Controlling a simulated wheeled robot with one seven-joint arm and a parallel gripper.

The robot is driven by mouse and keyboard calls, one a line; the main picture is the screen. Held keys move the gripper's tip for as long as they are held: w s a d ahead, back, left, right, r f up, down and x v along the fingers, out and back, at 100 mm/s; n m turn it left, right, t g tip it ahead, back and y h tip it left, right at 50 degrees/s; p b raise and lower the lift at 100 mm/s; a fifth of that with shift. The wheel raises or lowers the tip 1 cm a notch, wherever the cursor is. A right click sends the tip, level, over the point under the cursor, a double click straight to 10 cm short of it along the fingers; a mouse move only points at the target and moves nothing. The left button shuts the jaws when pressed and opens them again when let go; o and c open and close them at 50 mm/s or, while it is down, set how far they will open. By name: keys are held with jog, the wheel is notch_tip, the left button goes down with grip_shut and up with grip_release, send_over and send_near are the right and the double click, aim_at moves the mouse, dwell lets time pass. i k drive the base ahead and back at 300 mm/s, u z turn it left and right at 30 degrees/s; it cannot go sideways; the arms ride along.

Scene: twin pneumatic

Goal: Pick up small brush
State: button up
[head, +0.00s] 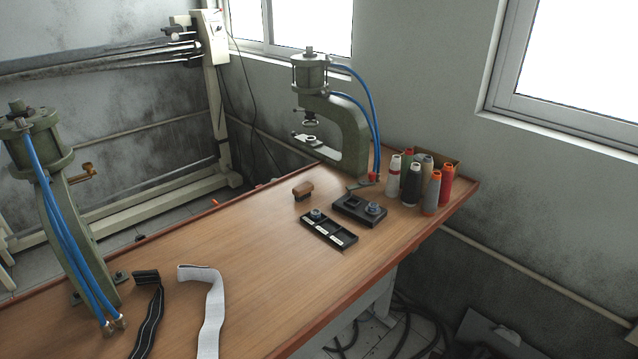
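A small brown, wooden-looking block (303,189) with a darker underside lies on the wooden table (230,245). It looks like the small brush, though its bristles are too small to make out. It sits left of the black trays, in front of the far green press, with bare table around it. Nothing touches it. My gripper is not in view.
Green presses with blue hoses stand far (350,135) and left (65,205). Straps (213,300) lie in front.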

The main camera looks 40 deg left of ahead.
aim_at(303, 190)
jog(key=u, duration=0.3)
jog(key=i, duration=0.75)
jog(key=u, duration=1.25)
jog(key=i, duration=0.65)
jog(key=u, duration=0.7)
